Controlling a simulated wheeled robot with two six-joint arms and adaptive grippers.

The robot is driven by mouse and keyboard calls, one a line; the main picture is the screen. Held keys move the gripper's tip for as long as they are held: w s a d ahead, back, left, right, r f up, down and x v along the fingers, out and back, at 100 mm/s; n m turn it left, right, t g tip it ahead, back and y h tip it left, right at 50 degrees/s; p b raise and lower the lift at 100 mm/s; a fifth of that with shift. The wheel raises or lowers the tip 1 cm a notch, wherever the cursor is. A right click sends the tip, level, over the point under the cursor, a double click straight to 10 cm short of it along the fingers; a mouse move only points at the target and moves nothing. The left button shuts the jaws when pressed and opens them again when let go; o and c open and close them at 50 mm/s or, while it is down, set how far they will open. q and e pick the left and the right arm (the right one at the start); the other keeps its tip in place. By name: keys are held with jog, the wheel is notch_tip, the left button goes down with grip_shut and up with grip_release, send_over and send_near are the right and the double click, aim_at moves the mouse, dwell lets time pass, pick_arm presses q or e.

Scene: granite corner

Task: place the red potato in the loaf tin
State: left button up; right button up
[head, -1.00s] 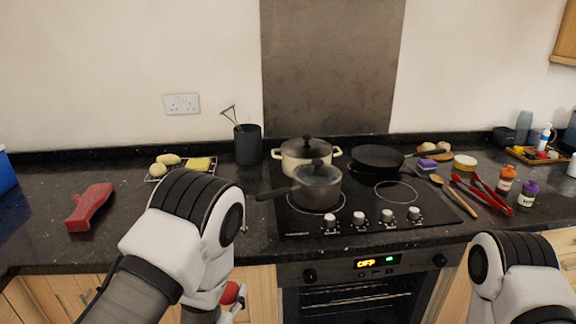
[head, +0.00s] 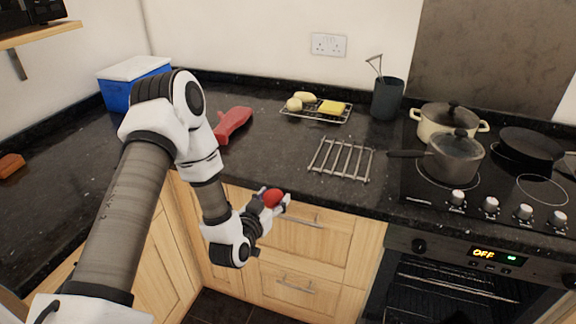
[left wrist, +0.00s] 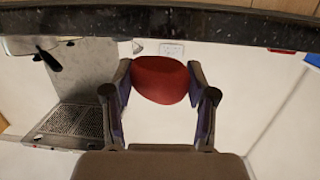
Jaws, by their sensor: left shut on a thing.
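The red potato (head: 272,197) is held between the fingertips of my left gripper (head: 270,201), in front of the drawers and below the worktop's front edge. In the left wrist view the potato (left wrist: 162,80) sits between the two fingers, which are shut on it. I cannot make out a loaf tin in either view. My right gripper is not in view.
A red mitt-like thing (head: 232,124), a bar trivet (head: 341,160) and a wire rack (head: 317,113) with pale and yellow items lie on the dark worktop (head: 275,160). A blue box (head: 118,94) stands behind. Pots stand on the hob at right.

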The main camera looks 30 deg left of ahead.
aim_at(288, 165)
pick_arm(q)
jog(key=shift+s+a+r+n+y, duration=0.1)
jog(key=shift+s+a+n+y, duration=0.15)
jog(key=shift+a, duration=0.35)
jog(key=shift+s+a+n+y, duration=0.15)
jog(key=shift+a+y, duration=0.2)
jog(key=shift+a, duration=0.2)
jog(key=shift+w+d, duration=0.1)
jog(key=shift+w, duration=0.1)
jog(key=x, duration=0.4)
jog(key=r+p+x, duration=0.1)
jog(key=x, duration=0.4)
jog(key=p+x, duration=0.1)
jog(key=x, duration=0.4)
jog(key=shift+w+r, duration=0.1)
jog(key=shift+r, duration=0.35)
jog(key=p+x, duration=0.1)
jog(key=x, duration=0.2)
jog(key=shift+w+r+p, duration=0.2)
jog(key=shift+w+p, duration=0.15)
jog(key=shift+w, duration=0.1)
jog(key=shift+f, duration=0.2)
jog(key=o, duration=1.2)
jog(key=shift+b, duration=0.3)
jog(key=shift+s+f, duration=0.1)
